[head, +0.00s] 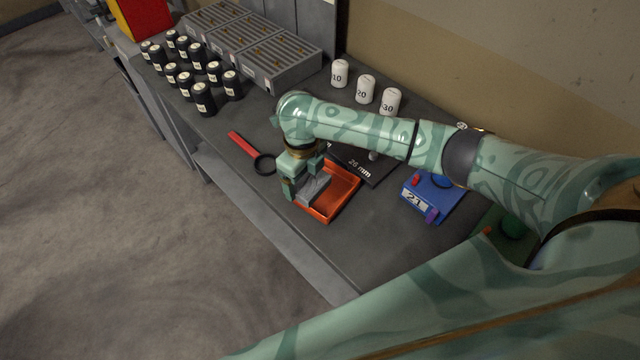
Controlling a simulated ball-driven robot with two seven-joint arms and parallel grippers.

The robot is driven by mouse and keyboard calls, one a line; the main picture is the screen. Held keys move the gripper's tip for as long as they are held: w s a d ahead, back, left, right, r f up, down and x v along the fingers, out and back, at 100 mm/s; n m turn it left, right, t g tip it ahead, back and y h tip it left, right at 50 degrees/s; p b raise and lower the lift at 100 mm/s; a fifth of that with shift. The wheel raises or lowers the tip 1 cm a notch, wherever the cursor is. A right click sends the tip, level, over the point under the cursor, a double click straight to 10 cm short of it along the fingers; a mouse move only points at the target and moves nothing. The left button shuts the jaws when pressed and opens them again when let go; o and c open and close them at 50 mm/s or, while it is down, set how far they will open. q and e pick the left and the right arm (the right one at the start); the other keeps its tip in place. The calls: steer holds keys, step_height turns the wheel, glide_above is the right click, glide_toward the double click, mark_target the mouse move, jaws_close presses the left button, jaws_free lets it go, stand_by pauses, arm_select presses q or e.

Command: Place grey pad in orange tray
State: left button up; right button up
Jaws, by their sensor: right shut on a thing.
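The grey pad (312,189) is between the fingers of my right gripper (304,188), which is shut on it. The orange tray (345,196) lies on the grey bench, and the pad is over its left part. I cannot tell whether the pad touches the tray floor. The gripper and wrist hide the tray's back left corner. My left gripper is not in view.
A red-handled magnifier (246,147) lies left of the tray. A dark board marked 26 mm (362,164) is behind it, and a blue box (434,196) is to the right. Black bottles (203,98) and white containers (365,89) stand farther back.

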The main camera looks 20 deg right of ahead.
steer(key=w+d+f, duration=0.1)
steer(key=f, duration=0.1)
steer(key=w+d+f+b, duration=0.1)
steer(key=d, duration=0.1)
steer(key=w+d+f+b, duration=0.1)
steer(key=f, duration=0.1)
steer(key=shift+d+f, duration=0.3)
steer(key=shift+f, duration=0.05)
steer(key=shift+w+d+f+b, duration=0.1)
steer(key=shift+f+b, duration=0.1)
steer(key=shift+f, duration=0.45)
steer(key=shift+d+f+b, duration=0.15)
steer(key=shift+f+b, duration=0.1)
steer(key=shift+f, duration=0.35)
steer(key=shift+w+d+f+b, duration=0.1)
steer(key=shift+f+b, duration=0.1)
steer(key=shift+f, duration=0.45)
steer(key=shift+f, duration=0.2)
steer(key=o, duration=0.6)
steer(key=shift+r, duration=0.1)
